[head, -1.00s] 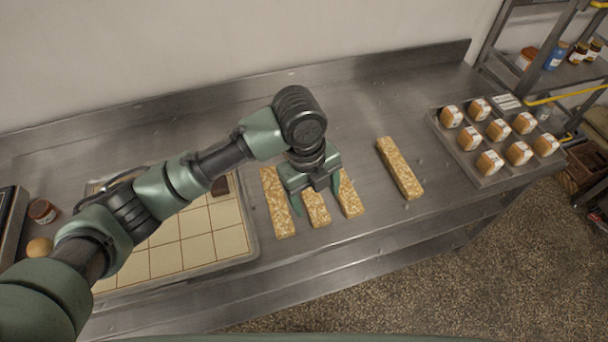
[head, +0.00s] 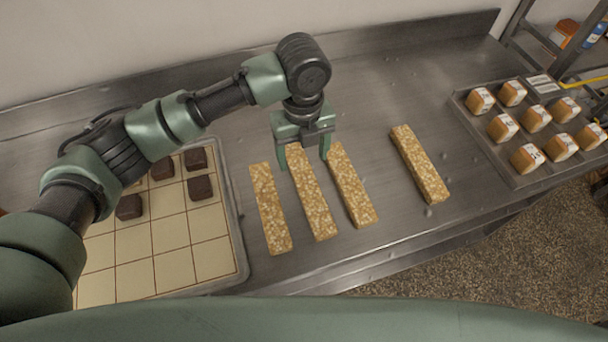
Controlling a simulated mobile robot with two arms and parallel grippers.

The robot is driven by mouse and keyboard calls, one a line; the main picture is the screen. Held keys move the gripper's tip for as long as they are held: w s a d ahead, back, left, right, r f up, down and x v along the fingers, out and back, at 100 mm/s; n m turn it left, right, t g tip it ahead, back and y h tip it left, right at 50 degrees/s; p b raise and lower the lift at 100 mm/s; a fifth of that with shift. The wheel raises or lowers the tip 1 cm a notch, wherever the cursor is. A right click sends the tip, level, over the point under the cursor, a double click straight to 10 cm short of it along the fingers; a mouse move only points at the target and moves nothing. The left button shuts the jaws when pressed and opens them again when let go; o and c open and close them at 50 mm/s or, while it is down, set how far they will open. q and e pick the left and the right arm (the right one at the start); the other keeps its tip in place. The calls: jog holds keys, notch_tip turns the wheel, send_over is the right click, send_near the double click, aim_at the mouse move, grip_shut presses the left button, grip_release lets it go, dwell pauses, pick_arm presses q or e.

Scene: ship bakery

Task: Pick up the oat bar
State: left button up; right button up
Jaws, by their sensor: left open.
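Several oat bars lie on the steel counter in the head view. A left bar (head: 270,210), a second bar (head: 314,200) and a third bar (head: 352,188) lie side by side. A separate bar (head: 419,165) lies further right. My left gripper (head: 305,160) is open and points down over the far end of the second bar, with one finger on each side of it. The right finger is close to the third bar's far end. I cannot tell whether the fingers touch the bars. My right gripper is not in view.
A gridded tray (head: 241,232) with several dark brown squares (head: 200,188) is on the left, partly behind my left arm. A metal tray (head: 487,150) of wrapped loaves (head: 535,118) stands on the right. The steel counter (head: 375,115) is bare behind the bars.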

aim_at(304, 175)
pick_arm(q)
jog(key=shift+f+p, duration=0.3)
jog(key=shift+f, duration=1)
notch_tip(304, 175, down, 4)
jog(key=shift+r+p, duration=0.15)
jog(key=shift+p, duration=0.7)
jog(key=shift+w+f, duration=0.15)
jog(key=shift+f, duration=0.45)
jog(key=shift+d+r, duration=0.1)
grip_shut()
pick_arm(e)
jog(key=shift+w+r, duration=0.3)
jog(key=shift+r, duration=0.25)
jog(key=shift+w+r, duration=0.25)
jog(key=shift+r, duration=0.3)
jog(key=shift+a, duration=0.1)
